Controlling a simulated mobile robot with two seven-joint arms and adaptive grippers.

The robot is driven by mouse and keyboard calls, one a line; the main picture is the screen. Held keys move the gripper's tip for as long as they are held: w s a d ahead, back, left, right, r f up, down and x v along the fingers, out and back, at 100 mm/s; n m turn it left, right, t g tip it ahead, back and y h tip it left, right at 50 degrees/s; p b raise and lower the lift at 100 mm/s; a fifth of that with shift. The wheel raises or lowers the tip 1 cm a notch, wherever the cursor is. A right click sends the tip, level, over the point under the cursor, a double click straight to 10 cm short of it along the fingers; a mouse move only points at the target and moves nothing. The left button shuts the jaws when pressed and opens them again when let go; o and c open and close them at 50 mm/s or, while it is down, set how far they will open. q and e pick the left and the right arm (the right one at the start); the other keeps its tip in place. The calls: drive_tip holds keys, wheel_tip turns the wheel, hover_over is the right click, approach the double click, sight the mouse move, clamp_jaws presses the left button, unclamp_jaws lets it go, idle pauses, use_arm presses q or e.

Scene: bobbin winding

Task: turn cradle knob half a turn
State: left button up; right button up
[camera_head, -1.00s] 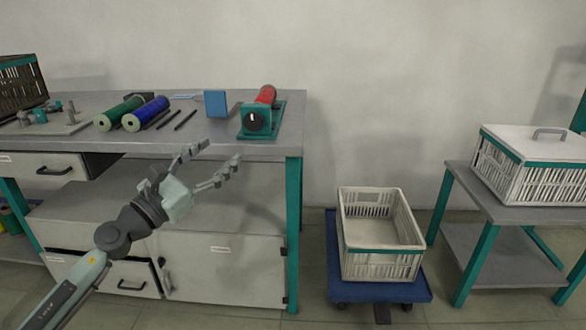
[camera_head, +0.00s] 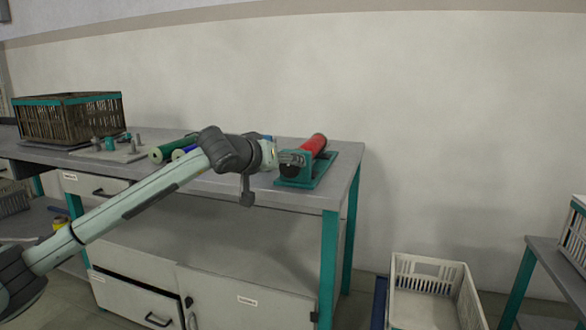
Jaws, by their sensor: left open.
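The green cradle (camera_head: 322,174) sits at the right end of the workbench and holds a red bobbin (camera_head: 315,143). Its black knob (camera_head: 289,171) faces the front and is partly covered by my left gripper (camera_head: 276,180). The left gripper is open. I cannot tell whether the finger touches the knob. The knob's white mark is hidden. My right gripper is not in view.
A dark crate (camera_head: 72,118) stands at the bench's left. A white crate (camera_head: 430,275) stands low at the right. The bench (camera_head: 343,152) is bare around its right end.

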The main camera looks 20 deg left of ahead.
sight(288, 165)
use_arm(q)
drive_tip(key=shift+x, duration=2)
drive_tip(key=shift+d, duration=0.1)
drive_tip(key=c, duration=1.2)
